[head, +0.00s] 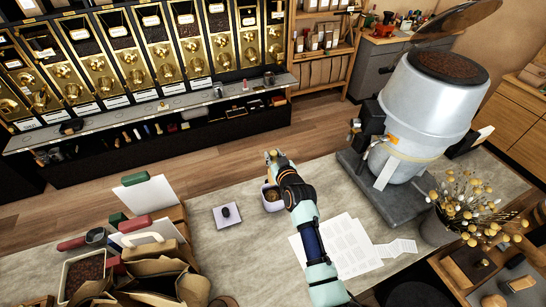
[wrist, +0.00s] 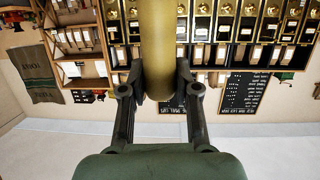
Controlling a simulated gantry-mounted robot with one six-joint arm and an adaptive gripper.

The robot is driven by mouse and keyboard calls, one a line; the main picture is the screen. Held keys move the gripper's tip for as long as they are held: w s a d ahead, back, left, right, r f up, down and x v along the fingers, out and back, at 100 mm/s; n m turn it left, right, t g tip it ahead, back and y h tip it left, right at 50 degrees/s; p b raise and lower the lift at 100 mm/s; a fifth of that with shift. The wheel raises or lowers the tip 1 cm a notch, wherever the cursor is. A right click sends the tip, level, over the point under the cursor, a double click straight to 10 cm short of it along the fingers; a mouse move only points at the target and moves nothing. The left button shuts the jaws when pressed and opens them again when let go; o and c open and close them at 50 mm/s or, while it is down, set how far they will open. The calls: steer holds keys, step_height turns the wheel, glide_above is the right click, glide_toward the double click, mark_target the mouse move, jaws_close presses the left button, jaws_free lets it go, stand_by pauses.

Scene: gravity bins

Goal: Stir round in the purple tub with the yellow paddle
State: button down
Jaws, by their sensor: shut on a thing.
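A small pale purple tub (head: 264,203) stands on the grey counter near the middle of the head view, with brownish contents inside. My gripper (head: 271,158) is just above and behind it, partly hidden by my own arm. In the wrist view my gripper (wrist: 158,85) is shut on the yellow paddle (wrist: 158,40), whose thick dull-yellow shaft sits between the two dark fingers. The paddle's far end is out of the wrist view.
A pale purple pad (head: 221,221) with a dark object lies left of the tub. Paper sheets (head: 342,247) lie to the right. A large silver drum (head: 428,105) and a flower pot (head: 438,228) stand further right. Paper bags (head: 152,270) crowd the front left.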

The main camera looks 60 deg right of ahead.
steer(key=shift+f+b, duration=6.55)
steer(key=shift+f, duration=0.4)
